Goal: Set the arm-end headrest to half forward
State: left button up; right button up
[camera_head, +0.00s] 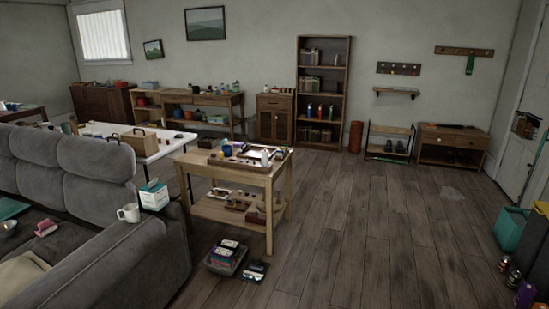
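A grey sofa (140,262) fills the lower left, with separate padded headrests along the top of its back. The arm-end headrest (97,158) is the one closest to the near arm, and it looks roughly upright. Its exact tilt is hard to tell from here. The middle headrest (36,146) stands beside it, and another headrest (4,140) is cut by the left edge. Neither of my grippers shows in the head view.
Open wooden floor (370,235) lies to the right.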

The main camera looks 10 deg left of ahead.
aim_at(112, 161)
jog(key=i+j+u, duration=0.15)
jog(key=i+u, duration=0.2)
jog(key=i, duration=0.25)
jog(key=i+u, duration=0.35)
jog(key=i, duration=0.25)
jog(key=i+l+u, duration=0.2)
jog(key=i+u, duration=0.2)
jog(key=i, duration=0.2)
